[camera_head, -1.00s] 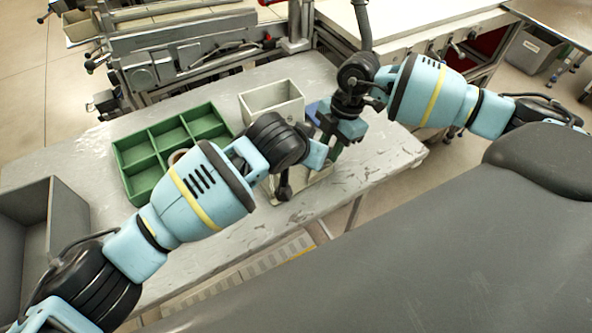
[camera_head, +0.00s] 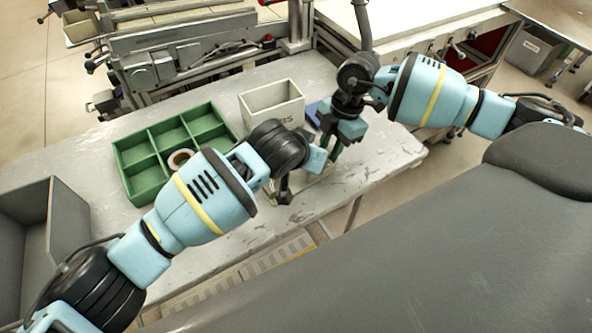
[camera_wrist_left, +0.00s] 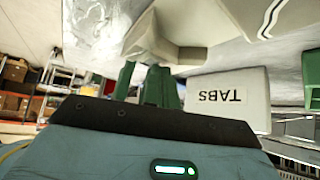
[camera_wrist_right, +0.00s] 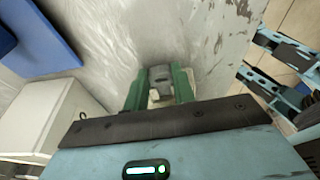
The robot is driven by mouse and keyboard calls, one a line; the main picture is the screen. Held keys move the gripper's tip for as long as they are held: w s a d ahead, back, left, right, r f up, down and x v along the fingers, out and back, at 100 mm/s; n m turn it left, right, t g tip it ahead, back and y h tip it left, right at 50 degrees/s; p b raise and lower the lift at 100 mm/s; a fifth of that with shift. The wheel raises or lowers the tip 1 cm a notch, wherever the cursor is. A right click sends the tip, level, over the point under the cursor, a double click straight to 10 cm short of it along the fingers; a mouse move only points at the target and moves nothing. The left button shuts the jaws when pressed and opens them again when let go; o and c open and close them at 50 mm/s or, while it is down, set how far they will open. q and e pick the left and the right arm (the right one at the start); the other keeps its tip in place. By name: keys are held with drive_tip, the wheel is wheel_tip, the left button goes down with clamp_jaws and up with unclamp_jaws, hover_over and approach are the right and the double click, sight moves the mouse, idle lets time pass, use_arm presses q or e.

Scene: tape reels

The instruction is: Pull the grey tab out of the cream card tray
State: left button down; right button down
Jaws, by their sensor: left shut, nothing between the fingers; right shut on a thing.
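The cream card tray (camera_head: 314,188) sits near the front edge of the table, partly hidden by my left wrist. A cream shape that looks like it shows in the left wrist view (camera_wrist_left: 150,42). My right gripper (camera_wrist_right: 160,92) is shut on a small grey piece (camera_wrist_right: 160,74), which looks like the grey tab. Whether the tab is still inside the tray is hidden. My left gripper (camera_head: 284,192) is shut and empty beside the tray; its green fingers (camera_wrist_left: 142,78) also show in the left wrist view.
A cream box (camera_head: 272,104) labelled TABS stands behind the grippers. A green divided tray (camera_head: 140,180) with a tape reel (camera_head: 180,159) lies to the left. A blue item (camera_wrist_right: 45,40) lies near the box. A grey bin (camera_head: 50,225) stands at far left.

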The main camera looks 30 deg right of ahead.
use_arm(q)
drive_tip(key=shift+a+f, duration=0.1)
drive_tip(key=shift+f, duration=0.35)
use_arm(e)
drive_tip(key=shift+a, duration=0.1)
use_arm(q)
drive_tip(key=shift+s+a+f, duration=0.1)
drive_tip(key=shift+f, duration=0.2)
use_arm(e)
drive_tip(key=shift+r, duration=0.85)
drive_tip(key=shift+w+a+r, duration=0.1)
drive_tip(key=shift+r, duration=1.35)
use_arm(q)
drive_tip(key=shift+f, duration=0.1)
use_arm(e)
drive_tip(key=shift+r, duration=0.45)
use_arm(q)
drive_tip(key=shift+r, duration=0.9)
use_arm(e)
drive_tip(key=shift+d, duration=0.2)
use_arm(q)
drive_tip(key=shift+d+r, duration=0.2)
drive_tip(key=shift+r, duration=2.9)
